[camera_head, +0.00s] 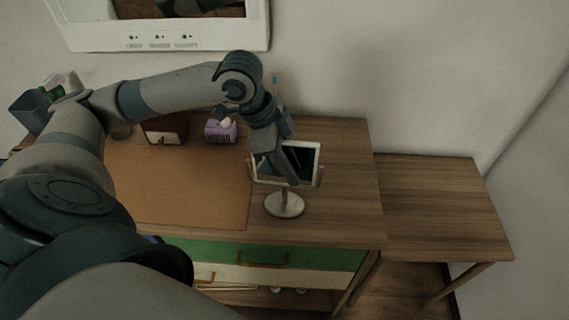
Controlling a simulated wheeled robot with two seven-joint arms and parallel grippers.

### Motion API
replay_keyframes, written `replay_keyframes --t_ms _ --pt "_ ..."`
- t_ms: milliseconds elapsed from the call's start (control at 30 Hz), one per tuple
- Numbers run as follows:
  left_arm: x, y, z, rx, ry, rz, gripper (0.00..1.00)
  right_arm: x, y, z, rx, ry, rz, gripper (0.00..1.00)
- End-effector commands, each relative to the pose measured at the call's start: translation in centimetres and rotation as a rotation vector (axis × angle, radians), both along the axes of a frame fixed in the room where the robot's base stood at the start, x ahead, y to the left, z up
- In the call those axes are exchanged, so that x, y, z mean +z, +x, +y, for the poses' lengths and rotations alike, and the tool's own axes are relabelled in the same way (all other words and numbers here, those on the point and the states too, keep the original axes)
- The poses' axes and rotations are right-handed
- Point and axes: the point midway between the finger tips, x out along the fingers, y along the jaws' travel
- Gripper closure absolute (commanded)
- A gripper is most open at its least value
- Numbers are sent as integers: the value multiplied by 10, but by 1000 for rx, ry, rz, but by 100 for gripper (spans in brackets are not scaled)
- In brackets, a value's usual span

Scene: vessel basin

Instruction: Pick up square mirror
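The square mirror (303,162) stands upright on the right part of the wooden dresser top. It has a light frame, a dark glass and a round metal base (285,204). My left arm reaches over the dresser from the left. My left gripper (287,172) hangs down in front of the mirror's left half and covers part of it. Its fingertips are too small and dark to tell whether they are apart or touch the mirror. My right gripper is not in view.
A purple tissue box (221,132) and a brown wooden box (163,131) stand behind a brown mat (190,188). A dark container (30,110) is at the far left. A bare lower wooden table (440,205) adjoins on the right. A white-framed panel (160,38) is on the wall.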

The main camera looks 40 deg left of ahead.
Motion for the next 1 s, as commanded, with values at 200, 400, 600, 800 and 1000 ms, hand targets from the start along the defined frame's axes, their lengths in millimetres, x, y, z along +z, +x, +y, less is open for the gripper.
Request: replay_keyframes --t_ms 200,400,600,800,1000 --pt "0 0 0 0 0 0 70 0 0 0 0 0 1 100" --pt "0 0 0 0 1 0 70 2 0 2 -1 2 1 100" --pt "-2 0 0 0 1 0 70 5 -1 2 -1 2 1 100" --pt "-3 0 0 0 0 0 96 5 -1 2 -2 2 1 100" --pt "-3 0 0 0 0 0 100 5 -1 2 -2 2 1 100"
